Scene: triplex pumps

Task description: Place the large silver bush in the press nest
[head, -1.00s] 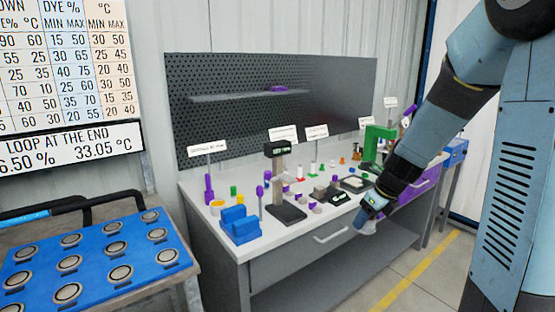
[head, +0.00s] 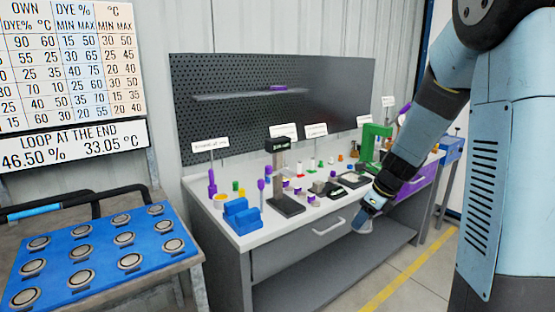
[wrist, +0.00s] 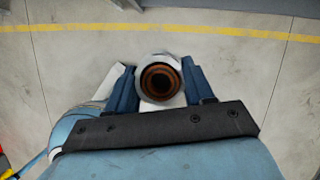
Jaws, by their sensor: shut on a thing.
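My gripper (wrist: 160,85) is shut on the large silver bush (wrist: 141,72), a round pale ring with a brown, stepped bore facing the wrist camera. In the head view my gripper (head: 367,212) points down, just off the bench's front edge, with the pale bush (head: 362,225) at its tip. The green press (head: 372,148) stands on the right part of the bench, beyond my gripper. Its nest is too small and partly hidden to make out.
The grey bench (head: 250,238) carries a dark gauge stand (head: 284,180), a blue block (head: 241,217) and several small coloured parts. A blue tray (head: 100,250) with round pieces is at the left. The wrist view shows open floor (wrist: 240,75) below.

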